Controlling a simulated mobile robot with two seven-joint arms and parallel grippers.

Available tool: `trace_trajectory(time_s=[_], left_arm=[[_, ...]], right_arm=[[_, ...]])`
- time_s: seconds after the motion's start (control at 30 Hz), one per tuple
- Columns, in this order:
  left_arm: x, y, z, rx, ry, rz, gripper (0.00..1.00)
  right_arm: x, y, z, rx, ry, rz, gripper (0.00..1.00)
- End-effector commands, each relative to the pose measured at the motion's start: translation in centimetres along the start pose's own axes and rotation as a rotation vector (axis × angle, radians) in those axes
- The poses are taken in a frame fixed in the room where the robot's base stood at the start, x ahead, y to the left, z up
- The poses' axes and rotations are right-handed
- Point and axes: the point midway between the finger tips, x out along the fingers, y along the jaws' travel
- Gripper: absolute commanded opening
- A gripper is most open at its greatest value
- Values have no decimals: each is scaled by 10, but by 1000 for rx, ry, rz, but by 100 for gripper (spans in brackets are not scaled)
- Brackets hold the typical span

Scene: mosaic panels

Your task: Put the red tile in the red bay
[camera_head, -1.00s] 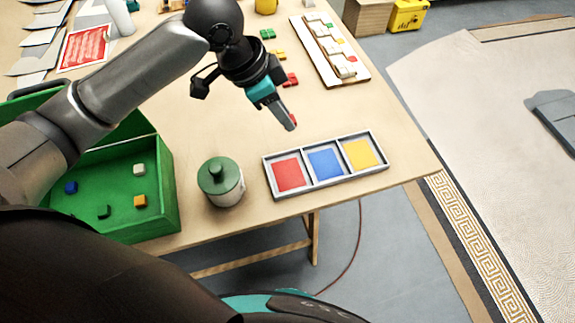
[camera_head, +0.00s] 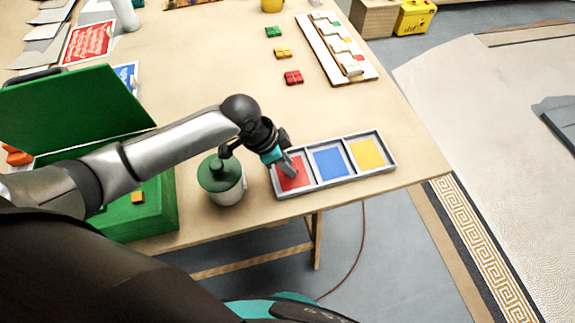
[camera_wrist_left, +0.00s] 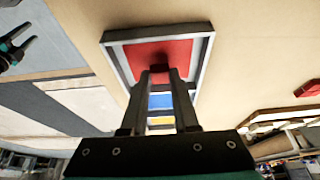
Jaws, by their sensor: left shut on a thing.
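My left gripper (camera_head: 289,170) is over the red bay (camera_head: 295,183) of the grey three-bay tray (camera_head: 333,183). It is shut on a small red tile (camera_wrist_left: 159,75), which shows between the fingertips in the left wrist view. In the head view the tile is hidden by the fingers. The red bay (camera_wrist_left: 178,50) lies right behind the tile in the wrist view; I cannot tell whether they touch. The blue bay (camera_head: 331,163) and yellow bay (camera_head: 367,154) are to the right. My right gripper (camera_wrist_left: 24,40) shows only in the wrist view, with its fingers apart.
A green-lidded jar (camera_head: 221,180) stands close left of the tray, beside my left forearm. A green box (camera_head: 150,222) with its lid up is farther left. Red (camera_head: 293,77), yellow (camera_head: 283,53) and green (camera_head: 274,31) pieces lie at the back. The table's front edge is near.

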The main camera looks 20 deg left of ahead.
Motion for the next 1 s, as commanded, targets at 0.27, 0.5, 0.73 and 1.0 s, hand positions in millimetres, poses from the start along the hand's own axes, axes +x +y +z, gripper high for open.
trace_trajectory(time_s=[0.27,0.5,0.73,1.0], left_arm=[[9,0,4,2,0,-2,0],[12,0,5,2,0,-1,31],[11,0,5,2,0,-1,56],[10,0,4,2,0,-1,58]], right_arm=[[2,0,0,0,0,0,50],[3,0,0,0,0,0,50],[2,0,0,0,0,-1,50],[2,0,0,0,0,-1,50]])
